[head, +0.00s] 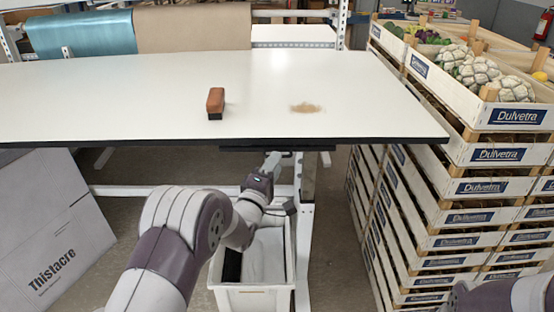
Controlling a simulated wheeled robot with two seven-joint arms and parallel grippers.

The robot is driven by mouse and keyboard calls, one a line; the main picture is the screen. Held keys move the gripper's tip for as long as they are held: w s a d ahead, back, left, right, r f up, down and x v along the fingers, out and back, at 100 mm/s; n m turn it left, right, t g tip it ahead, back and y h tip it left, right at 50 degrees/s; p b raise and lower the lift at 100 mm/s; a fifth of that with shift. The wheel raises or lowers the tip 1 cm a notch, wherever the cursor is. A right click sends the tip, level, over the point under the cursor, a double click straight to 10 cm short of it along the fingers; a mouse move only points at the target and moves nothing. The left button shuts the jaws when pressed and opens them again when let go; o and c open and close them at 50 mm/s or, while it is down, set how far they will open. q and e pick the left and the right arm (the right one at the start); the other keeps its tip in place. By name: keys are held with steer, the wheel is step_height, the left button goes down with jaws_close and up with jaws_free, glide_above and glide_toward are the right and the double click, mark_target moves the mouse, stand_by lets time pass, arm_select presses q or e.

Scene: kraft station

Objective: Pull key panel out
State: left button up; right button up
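A thin dark panel (240,149), which looks like the key panel, sits under the front edge of the white table (150,95). Only its narrow front edge shows; the rest is hidden beneath the tabletop. My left gripper (272,163) is just below the front edge of the table, close under the panel. I cannot tell whether it touches the panel, and its fingers are too small and hidden to show whether they are open or shut. Part of my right arm shows at the bottom right corner, but its gripper is out of view.
A brush with a brown handle (215,101) and a brown dust patch (305,108) are on the table. A white bin (255,299) stands below my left forearm. Stacked crates (470,217) stand at right, a grey box (50,235) at left. Rolls (82,33) hang behind.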

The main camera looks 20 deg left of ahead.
arm_select(q)
steer(key=shift+w+d+r, duration=0.1)
steer(key=shift+w+r, duration=0.05)
steer(key=shift+w, duration=0.45)
steer(key=shift+w+d+r, duration=0.1)
steer(key=shift+w+r, duration=0.05)
steer(key=shift+w, duration=0.4)
jaws_close()
steer(key=shift+f, duration=0.1)
stand_by(0.5)
